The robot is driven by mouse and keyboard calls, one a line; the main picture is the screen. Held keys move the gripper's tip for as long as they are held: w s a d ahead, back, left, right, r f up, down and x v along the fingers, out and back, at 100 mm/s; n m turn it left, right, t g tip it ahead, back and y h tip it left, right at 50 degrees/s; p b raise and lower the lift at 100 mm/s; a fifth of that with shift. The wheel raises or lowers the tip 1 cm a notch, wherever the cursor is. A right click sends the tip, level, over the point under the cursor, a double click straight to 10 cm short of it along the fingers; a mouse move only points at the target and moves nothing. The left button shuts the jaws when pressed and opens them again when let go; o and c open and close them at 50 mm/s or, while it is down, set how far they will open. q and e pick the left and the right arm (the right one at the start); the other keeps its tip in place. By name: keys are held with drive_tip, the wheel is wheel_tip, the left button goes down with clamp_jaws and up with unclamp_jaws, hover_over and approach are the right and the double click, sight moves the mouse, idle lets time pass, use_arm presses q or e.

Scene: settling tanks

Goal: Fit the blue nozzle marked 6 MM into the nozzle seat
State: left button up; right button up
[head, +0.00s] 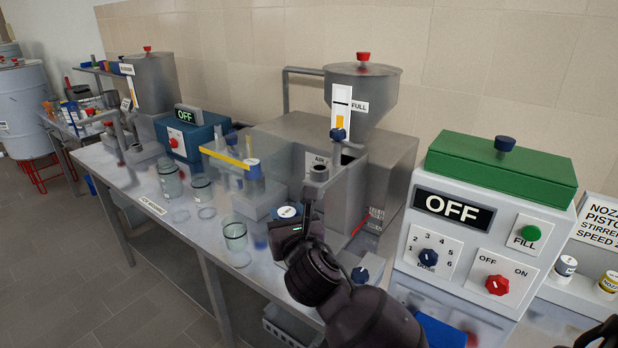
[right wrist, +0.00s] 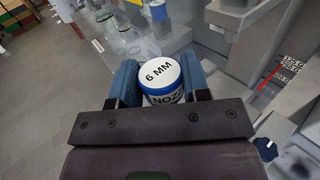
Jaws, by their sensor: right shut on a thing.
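The nozzle marked 6 MM (right wrist: 160,73) has a white top and a blue band, and its side lettering is partly hidden. My right gripper (right wrist: 161,84) is shut on it, with one blue-padded finger on each side. In the head view the nozzle's top (head: 288,211) shows just beyond the dark gripper (head: 290,222), above the steel bench. A dark ring on a steel fitting (head: 319,172) under the filler's hopper looks like the nozzle seat. It is above and to the right of the held nozzle, apart from it.
Glass jars (head: 235,236) stand along the bench's front left. A hopper (head: 362,85) and a steel housing stand behind the gripper. A control box (head: 481,225) reading OFF is on the right. Two more labelled nozzles (head: 565,266) sit by a sign at far right.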

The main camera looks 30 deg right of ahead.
drive_tip(key=w+d+r+m+g+h, duration=0.2)
drive_tip(key=d+r+m+g+h, duration=0.15)
drive_tip(key=r, duration=0.55)
drive_tip(key=w+d+r+m+g+h, duration=0.2)
drive_tip(key=d+r+m+h, duration=0.15)
drive_tip(key=r, duration=0.55)
drive_tip(key=w+d+r+m+g+h, duration=0.2)
drive_tip(key=w+d+r+g+h, duration=0.15)
drive_tip(key=r, duration=0.55)
drive_tip(key=shift+t+h, duration=0.3)
drive_tip(key=shift+h, duration=0.05)
drive_tip(key=f, duration=0.5)
drive_tip(key=f+b, duration=0.1)
drive_tip(key=f, duration=0.4)
drive_tip(key=s+d+f+b, duration=0.1)
drive_tip(key=f, duration=0.4)
drive_tip(key=shift+f, duration=0.2)
wheel_tip(320, 180, down, 4)
drive_tip(key=shift+f+b, duration=0.1)
drive_tip(key=shift+b, duration=0.3)
drive_tip(key=o, duration=0.9)
